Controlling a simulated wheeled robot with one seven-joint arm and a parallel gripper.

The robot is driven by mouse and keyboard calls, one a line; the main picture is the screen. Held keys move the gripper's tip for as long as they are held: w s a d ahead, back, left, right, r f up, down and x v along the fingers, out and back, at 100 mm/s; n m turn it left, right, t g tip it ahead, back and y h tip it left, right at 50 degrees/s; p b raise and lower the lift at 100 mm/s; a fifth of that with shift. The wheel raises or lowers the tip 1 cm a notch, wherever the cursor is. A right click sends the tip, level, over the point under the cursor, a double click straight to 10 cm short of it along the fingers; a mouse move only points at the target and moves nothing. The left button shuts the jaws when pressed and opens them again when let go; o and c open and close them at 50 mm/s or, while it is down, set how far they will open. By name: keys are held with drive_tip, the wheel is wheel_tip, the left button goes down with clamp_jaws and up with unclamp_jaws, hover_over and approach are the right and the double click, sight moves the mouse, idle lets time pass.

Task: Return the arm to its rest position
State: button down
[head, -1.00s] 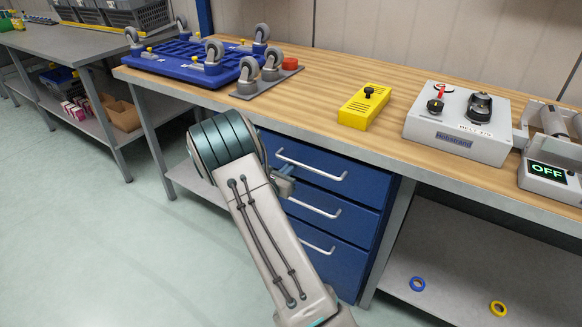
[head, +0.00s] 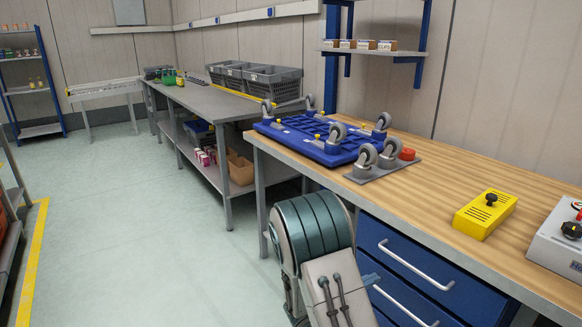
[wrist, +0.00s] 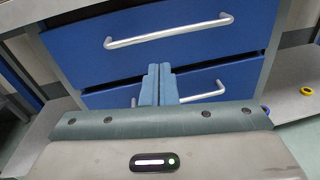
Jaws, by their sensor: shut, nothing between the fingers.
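My gripper (wrist: 159,84) shows in the wrist view with its two blue-grey fingers together and nothing between them. It points at the blue drawers (wrist: 190,33) under the wooden bench, in front of the silver handles. I cannot tell whether the fingertips touch the drawer front. In the head view my arm (head: 325,255) is at the bottom centre, bent low beside the bench, and the gripper itself is mostly hidden behind it.
The wooden bench (head: 400,200) holds an upturned blue dolly (head: 318,140) with grey casters and a yellow box (head: 485,213). A grey table (head: 210,103) with crates stands further back. The floor (head: 130,230) at left is open.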

drive_tip(key=s+d+r+m+g+y+p, duration=0.2)
drive_tip(key=s+r+m+g+y+p, duration=0.5)
drive_tip(key=s+r+m, duration=0.65)
drive_tip(key=s+a+r+m+t+y+p, duration=0.2)
drive_tip(key=s+a+r+m+y+p, duration=0.5)
drive_tip(key=s+a+r, duration=0.4)
wheel_tip(320, 180, up, 2)
drive_tip(key=shift+a+r+m+y, duration=0.2)
drive_tip(key=shift+a+m+y, duration=0.15)
drive_tip(key=shift+m+y, duration=0.55)
drive_tip(key=shift+s+d, duration=0.1)
